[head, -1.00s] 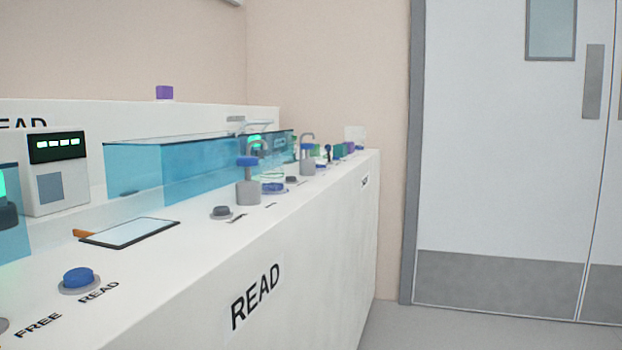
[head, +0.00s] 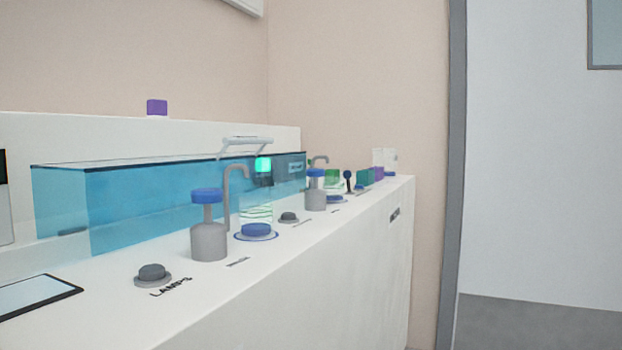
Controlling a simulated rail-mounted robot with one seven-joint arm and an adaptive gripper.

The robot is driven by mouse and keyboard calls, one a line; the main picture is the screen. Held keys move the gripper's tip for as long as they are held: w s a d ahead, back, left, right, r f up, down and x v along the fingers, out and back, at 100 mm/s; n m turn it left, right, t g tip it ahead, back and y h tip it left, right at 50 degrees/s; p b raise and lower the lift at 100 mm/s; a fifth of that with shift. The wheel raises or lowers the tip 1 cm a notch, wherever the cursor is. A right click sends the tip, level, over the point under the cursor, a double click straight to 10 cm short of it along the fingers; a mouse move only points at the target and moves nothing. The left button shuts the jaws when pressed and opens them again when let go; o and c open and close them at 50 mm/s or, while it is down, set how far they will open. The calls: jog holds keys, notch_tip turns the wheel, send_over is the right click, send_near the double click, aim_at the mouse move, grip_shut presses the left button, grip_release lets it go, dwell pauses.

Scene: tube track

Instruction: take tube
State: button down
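My gripper is not in view. I cannot make out anything that is clearly a tube. A clear upright vessel with greenish rings (head: 257,206) stands on the white bench, partly hidden behind a blue button (head: 256,230). Two grey cylinders with blue caps stand along the bench, a nearer one (head: 208,241) and a farther one (head: 315,200). Small green, teal and purple blocks (head: 364,177) sit near the bench's far end, too small to tell apart well.
A long transparent blue tank (head: 140,205) runs along the bench's back. A grey knob (head: 152,273) marked LAMPS and a dark-framed panel (head: 38,296) lie on the near bench top (head: 110,310). A purple cube (head: 157,107) sits on the back ledge. A door (head: 540,180) is at right.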

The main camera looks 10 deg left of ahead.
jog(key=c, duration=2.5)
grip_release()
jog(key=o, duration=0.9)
